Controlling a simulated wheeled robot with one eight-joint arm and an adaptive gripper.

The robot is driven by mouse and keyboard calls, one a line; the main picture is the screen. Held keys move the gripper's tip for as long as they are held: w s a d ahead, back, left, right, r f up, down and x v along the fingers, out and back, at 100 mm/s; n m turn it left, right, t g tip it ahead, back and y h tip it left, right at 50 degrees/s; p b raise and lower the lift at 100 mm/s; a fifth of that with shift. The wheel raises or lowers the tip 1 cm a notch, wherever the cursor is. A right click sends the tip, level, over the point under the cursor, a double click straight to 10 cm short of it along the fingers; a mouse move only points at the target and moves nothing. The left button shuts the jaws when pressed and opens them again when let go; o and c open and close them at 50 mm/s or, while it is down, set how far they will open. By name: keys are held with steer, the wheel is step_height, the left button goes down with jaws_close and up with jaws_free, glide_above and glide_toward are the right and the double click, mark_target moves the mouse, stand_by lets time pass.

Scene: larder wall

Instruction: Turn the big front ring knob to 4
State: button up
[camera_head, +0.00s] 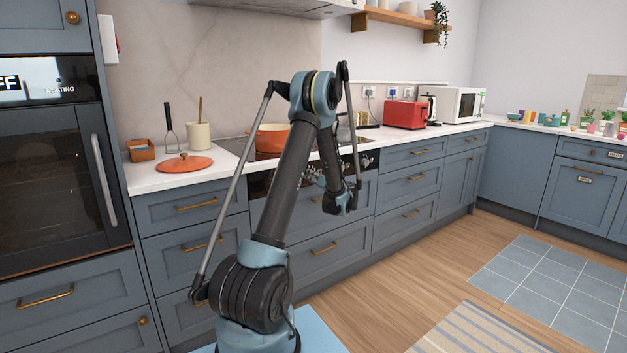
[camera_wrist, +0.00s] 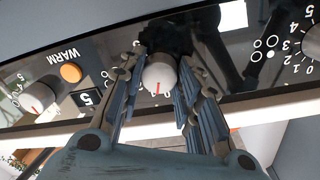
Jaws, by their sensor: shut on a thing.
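In the wrist view a white round knob (camera_wrist: 158,74) with a red pointer line sits on the dark control panel (camera_wrist: 225,98). The pointer points to the picture's bottom edge, and small digits below it are partly hidden and too blurred to read. My gripper (camera_wrist: 159,84) has one finger on each side of this knob and is shut on it. In the head view my arm reaches to the panel below the hob (camera_head: 262,180), and the gripped knob is hidden there.
A third dial (camera_wrist: 312,42) is cut off at the right. An orange pot (camera_head: 272,137) stands on the hob.

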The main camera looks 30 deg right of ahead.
steer(key=shift+m+y, duration=0.35)
steer(key=shift+m, duration=4.6)
steer(key=shift+m+y, duration=0.35)
steer(key=shift+m, duration=4.6)
steer(key=o, duration=1.1)
